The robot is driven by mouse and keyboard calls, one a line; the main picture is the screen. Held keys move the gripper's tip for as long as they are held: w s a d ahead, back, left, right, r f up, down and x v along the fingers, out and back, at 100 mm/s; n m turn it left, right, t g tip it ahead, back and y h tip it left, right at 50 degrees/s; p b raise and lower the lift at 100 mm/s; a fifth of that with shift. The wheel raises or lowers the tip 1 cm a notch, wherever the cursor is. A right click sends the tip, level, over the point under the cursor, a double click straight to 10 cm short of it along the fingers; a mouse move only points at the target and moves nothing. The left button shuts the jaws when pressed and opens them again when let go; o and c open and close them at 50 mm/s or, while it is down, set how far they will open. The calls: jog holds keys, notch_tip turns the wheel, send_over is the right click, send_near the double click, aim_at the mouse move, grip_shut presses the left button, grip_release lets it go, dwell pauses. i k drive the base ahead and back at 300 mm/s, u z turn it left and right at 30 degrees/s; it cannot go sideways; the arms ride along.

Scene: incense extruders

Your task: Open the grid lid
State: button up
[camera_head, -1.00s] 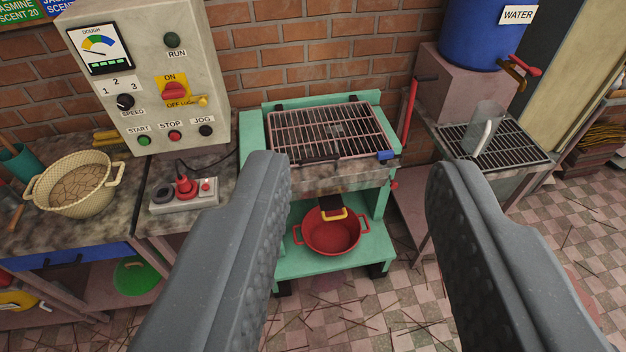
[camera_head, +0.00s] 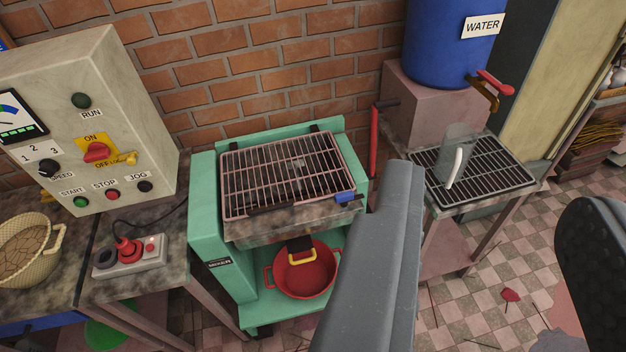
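The grid lid (camera_head: 270,185) is a frame of metal bars lying flat and closed on top of the green mixer (camera_head: 205,225). A dark handle strip runs along its front edge, and a blue piece (camera_head: 345,197) sits at its front right corner. Two dark hinge-like pieces show at its back edge. My gripper (camera_head: 490,195) is open and empty, its fingers wide apart. The left finger is to the right of the mixer in the picture and hides part of its lower right side. The right finger is at the right edge. Neither is seen touching the lid.
A red pot (camera_head: 303,272) stands on the mixer's lower shelf. A control panel (camera_head: 90,125) and a red-button box (camera_head: 130,256) are at left. A blue water barrel (camera_head: 440,45) and a grated stand (camera_head: 470,172) with a clear cup are at right.

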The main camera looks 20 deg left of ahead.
aim_at(233, 146)
jog(key=u, duration=0.05)
jog(key=i, duration=1.15)
jog(key=u, duration=0.5)
